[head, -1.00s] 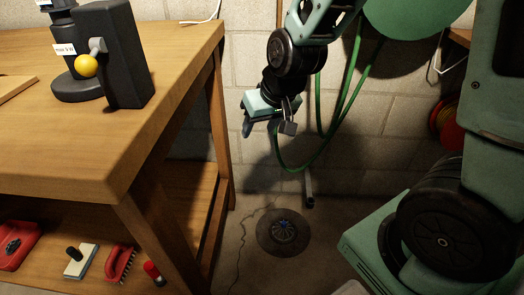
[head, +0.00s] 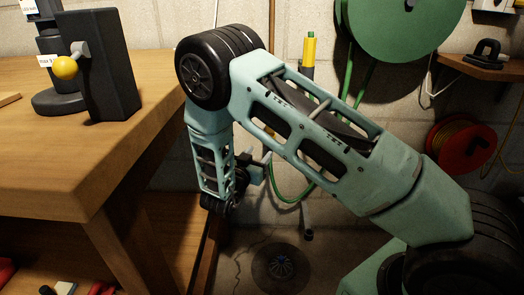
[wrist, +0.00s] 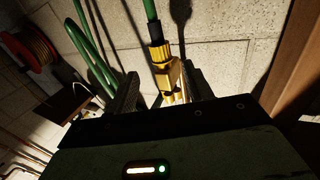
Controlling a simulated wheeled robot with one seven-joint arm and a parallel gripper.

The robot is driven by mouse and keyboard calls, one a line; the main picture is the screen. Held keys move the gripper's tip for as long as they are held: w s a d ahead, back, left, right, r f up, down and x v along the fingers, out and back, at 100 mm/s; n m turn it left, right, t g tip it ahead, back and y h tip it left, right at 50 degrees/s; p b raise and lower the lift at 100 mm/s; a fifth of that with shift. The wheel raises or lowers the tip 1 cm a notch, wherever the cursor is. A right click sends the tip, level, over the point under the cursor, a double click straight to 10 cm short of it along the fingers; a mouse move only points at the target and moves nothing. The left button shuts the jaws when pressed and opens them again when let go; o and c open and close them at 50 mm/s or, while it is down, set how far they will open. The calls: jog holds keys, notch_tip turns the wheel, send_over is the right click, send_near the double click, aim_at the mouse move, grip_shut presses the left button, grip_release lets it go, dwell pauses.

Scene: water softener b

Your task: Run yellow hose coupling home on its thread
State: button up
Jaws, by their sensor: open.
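In the wrist view the yellow hose coupling (wrist: 165,70) hangs on a green hose (wrist: 151,10) below a black collar (wrist: 155,32). My gripper (wrist: 160,84) is open, with one dark finger on each side of the coupling's lower part. I cannot tell whether the fingers touch it. The coupling's lower end and any thread there are mostly hidden by the gripper body. In the head view my gripper (head: 266,166) is small, below the bent arm beside the bench; the coupling cannot be made out there.
The wooden bench (head: 90,170) fills the left, with a black stand carrying a yellow knob (head: 65,67). A green hose reel (head: 400,25) and a red reel (head: 460,146) hang on the wall. A yellow-and-green upright piece (head: 309,48) shows behind my arm. A floor drain (head: 281,267) lies below.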

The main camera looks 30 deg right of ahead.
jog(key=b+x, duration=0.1)
jog(key=x, duration=0.7)
jog(key=shift+b, duration=0.3)
jog(key=shift+c, duration=1.2)
jog(key=c, duration=0.7)
jog(key=n+t+y, duration=0.2)
jog(key=n+y, duration=0.3)
jog(key=y, duration=0.2)
jog(key=d+n+t+y, duration=0.1)
jog(key=n+t+y, duration=0.2)
jog(key=n+y, duration=0.2)
jog(key=d+n+t+y, duration=0.1)
jog(key=n+t+y, duration=0.1)
jog(key=n+y, duration=0.3)
jog(key=shift+s+d+r+y, duration=0.1)
jog(key=shift+s+d+y, duration=0.1)
jog(key=shift+y, duration=0.7)
jog(key=shift+s+d+y, duration=0.1)
jog(key=shift+s+y, duration=0.1)
jog(key=shift+y, duration=0.7)
jog(key=shift+c, duration=0.2)
jog(key=o, duration=1)
jog(key=shift+a, duration=0.15)
